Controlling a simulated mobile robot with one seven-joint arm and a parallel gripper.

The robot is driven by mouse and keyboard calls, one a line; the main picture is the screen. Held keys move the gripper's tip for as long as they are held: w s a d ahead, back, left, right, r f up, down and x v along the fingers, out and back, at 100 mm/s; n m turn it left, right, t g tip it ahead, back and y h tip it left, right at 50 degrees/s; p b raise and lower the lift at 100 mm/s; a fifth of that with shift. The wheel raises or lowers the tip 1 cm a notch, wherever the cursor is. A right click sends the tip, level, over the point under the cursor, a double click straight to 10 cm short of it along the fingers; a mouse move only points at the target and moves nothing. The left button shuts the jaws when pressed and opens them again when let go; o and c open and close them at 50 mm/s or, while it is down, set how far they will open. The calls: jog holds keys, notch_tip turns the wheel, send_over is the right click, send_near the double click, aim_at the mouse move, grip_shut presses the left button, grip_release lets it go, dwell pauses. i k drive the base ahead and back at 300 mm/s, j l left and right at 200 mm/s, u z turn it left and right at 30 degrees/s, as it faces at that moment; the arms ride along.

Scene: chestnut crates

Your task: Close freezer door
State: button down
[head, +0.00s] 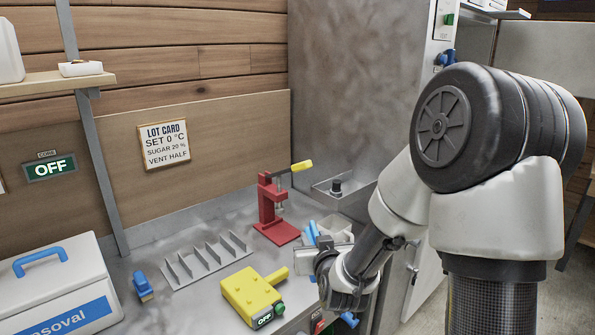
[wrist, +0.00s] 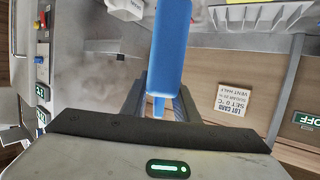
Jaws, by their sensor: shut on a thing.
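My gripper (wrist: 162,103) is shut on a long blue piece (wrist: 170,45), which stands out between the two dark fingers in the wrist view. I cannot tell whether it is a loose tool or a fixed handle. In the head view my gripper (head: 322,262) is low over the bench, beside blue parts (head: 310,232) and a pale tub (head: 336,230). A pale door-like panel (head: 428,275) stands below the tall grey cabinet (head: 345,75), partly behind my arm. I cannot tell whether it is the freezer door, or whether it is open.
A red press (head: 271,210), a yellow device marked OFF (head: 252,296), a slotted metal rack (head: 205,262), a blue-handled brush-like item (head: 142,286) and a white box (head: 55,285) stand on the bench. A lot card (head: 167,145) hangs on the wall. Floor shows at right.

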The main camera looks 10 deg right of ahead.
aim_at(563, 54)
jog(key=l, duration=0.5)
jog(key=i+l, duration=0.1)
jog(key=l, duration=0.4)
jog(key=i+l, duration=0.15)
jog(key=l, duration=0.3)
jog(key=i+l, duration=0.1)
jog(key=l, duration=0.4)
jog(key=i+l+u, duration=0.1)
jog(key=l, duration=0.35)
jog(key=i+l, duration=0.15)
jog(key=l, duration=0.35)
jog(key=i+l, duration=0.15)
jog(key=l, duration=0.35)
jog(key=i+l+u, duration=0.1)
jog(key=l, duration=0.35)
jog(key=i+l, duration=0.1)
jog(key=l, duration=0.4)
jog(key=i+l, duration=0.1)
jog(key=l, duration=0.4)
